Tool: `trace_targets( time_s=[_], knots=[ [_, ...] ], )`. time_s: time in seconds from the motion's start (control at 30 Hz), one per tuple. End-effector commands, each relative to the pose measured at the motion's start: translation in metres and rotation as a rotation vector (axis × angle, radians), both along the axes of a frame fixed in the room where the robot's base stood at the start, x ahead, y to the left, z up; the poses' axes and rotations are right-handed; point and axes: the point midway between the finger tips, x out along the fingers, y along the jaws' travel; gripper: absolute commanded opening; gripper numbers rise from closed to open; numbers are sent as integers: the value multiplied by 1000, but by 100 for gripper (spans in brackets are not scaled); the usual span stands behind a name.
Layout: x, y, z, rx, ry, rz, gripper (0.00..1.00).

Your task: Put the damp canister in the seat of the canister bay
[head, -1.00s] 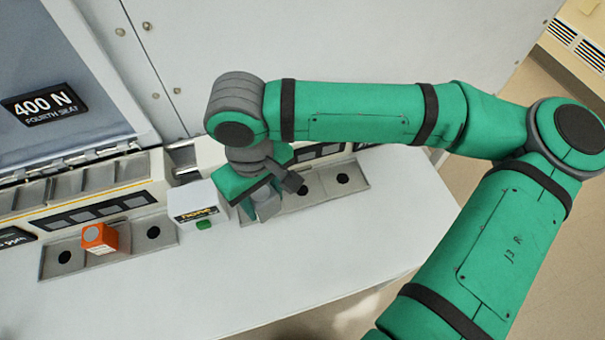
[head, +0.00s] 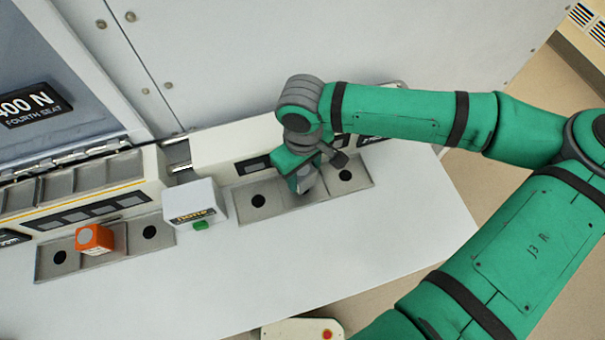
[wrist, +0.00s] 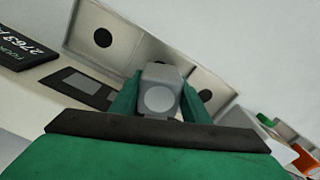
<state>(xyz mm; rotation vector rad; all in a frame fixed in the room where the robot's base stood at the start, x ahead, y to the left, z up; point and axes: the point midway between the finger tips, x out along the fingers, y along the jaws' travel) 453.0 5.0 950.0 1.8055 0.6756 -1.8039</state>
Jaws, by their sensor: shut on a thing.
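My gripper (head: 304,181) is over the middle of the grey tray right of the white box, with one dark round seat on each side. In the wrist view my gripper (wrist: 158,100) is shut on a grey canister (wrist: 160,76) with a paler round end. The grey tray (head: 279,214) shows a left seat (head: 258,201) and a right seat (head: 345,175); its middle is hidden by my gripper. I cannot tell whether the canister touches the tray. No marking readable here tells whether this canister is the damp one or which tray is the canister bay.
An orange canister (head: 93,238) stands in the left tray (head: 110,259) between two dark seats. A white box (head: 191,202) with a green button stands between the trays. A pale controller with a red button (head: 327,334) is at the bottom edge. The front worktop is clear.

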Motion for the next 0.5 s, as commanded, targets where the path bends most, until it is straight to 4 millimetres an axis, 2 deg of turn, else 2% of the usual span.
trace_targets(
  time_s=[0.2, 0.5],
  knots=[
    [1, -3, -29, 1, 2, -6, 17],
    [1, -6, -33, 1, -1, -12, 17]
  ],
)
